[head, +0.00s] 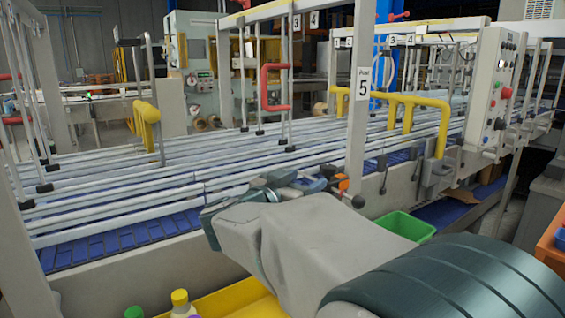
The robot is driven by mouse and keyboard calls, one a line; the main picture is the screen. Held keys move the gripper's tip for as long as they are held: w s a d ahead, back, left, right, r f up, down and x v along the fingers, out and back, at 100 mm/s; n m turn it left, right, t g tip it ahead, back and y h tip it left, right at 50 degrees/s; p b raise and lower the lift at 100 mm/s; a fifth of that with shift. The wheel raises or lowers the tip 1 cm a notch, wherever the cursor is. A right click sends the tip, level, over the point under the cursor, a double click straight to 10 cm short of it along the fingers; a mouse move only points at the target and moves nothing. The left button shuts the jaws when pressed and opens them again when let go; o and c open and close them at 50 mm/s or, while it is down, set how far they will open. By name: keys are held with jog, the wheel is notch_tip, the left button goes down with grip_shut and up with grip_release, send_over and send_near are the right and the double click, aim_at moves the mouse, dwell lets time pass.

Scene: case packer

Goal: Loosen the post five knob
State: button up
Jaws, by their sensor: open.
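Post five (357,110) is a pale upright post with a white "Post 5" label, standing at the near side of the conveyor. A small dark round knob (356,202) shows at its lower end. My gripper (318,182) is just left of the post's foot, beyond my grey wrist, with its dark and bluish parts over the conveyor's near edge. It is open. A small orange piece (342,184) shows between it and the post; I cannot tell what it belongs to. My wrist hides part of the gripper, and contact with the knob cannot be made out.
White guide rails (130,165) run along the blue conveyor (110,235). Yellow handles (405,100) and a control panel (497,92) are to the right. A green bin (405,226) and a yellow tray (235,302) with bottles (181,304) are in front.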

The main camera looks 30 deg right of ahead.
aim_at(332, 166)
jog(key=x, duration=0.8)
jog(key=p+x, duration=0.1)
jog(key=x, duration=0.3)
jog(key=shift+s+d, duration=0.2)
jog(key=shift+d, duration=0.05)
jog(key=c, duration=1)
